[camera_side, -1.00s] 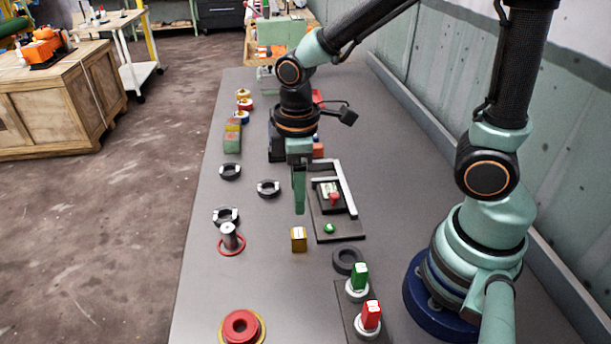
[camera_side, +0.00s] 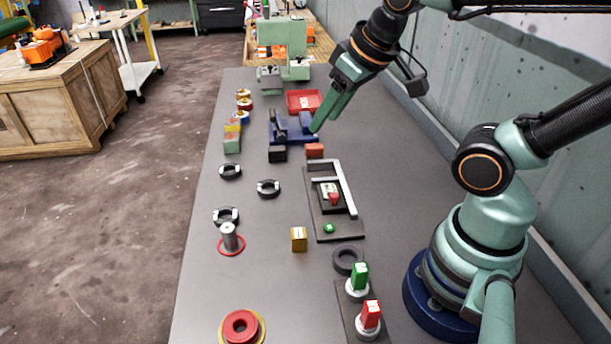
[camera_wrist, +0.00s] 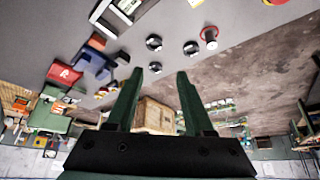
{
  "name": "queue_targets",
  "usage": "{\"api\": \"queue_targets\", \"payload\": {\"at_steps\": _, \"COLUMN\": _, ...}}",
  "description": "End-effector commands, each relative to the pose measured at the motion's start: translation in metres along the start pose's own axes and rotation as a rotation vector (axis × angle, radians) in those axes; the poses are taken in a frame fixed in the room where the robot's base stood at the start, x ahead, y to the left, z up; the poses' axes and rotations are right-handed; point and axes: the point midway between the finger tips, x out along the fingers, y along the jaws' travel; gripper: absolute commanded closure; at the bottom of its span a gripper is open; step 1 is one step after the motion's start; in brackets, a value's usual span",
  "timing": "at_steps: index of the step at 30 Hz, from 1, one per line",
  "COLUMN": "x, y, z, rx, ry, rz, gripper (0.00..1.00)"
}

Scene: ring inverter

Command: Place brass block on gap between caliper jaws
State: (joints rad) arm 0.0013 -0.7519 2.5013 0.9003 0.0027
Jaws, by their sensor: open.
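The brass block (camera_side: 299,239) is a small gold block standing on the grey table, left of a dark plate (camera_side: 350,232). That plate carries a grey L-shaped bar (camera_side: 343,180), a dark unit with a red part, and a green button. A blue vise-like fixture (camera_side: 284,135) stands farther back. My gripper (camera_side: 318,128) is raised and tilted, and appears close to this fixture in the picture. In the wrist view its two fingers (camera_wrist: 158,75) are apart with nothing between them.
A red tray (camera_side: 303,96) and a green machine (camera_side: 283,50) stand at the back. Several black rings (camera_side: 268,189) and a post in a red ring (camera_side: 230,238) are left of the plate.

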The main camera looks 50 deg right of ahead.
Motion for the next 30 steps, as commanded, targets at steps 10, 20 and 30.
{"api": "queue_targets", "payload": {"at_steps": 10, "x": 0.007, "y": -0.005, "z": 0.000, "rx": 0.042, "ry": -0.035, "rz": -0.007, "gripper": 0.47}}
{"api": "queue_targets", "payload": {"at_steps": 20, "x": 0.067, "y": -0.044, "z": 0.018, "rx": 0.448, "ry": -0.303, "rz": 0.042, "gripper": 0.47}}
{"api": "queue_targets", "payload": {"at_steps": 30, "x": 0.110, "y": -0.071, "z": 0.044, "rx": 0.741, "ry": -0.459, "rz": 0.181, "gripper": 0.47}}
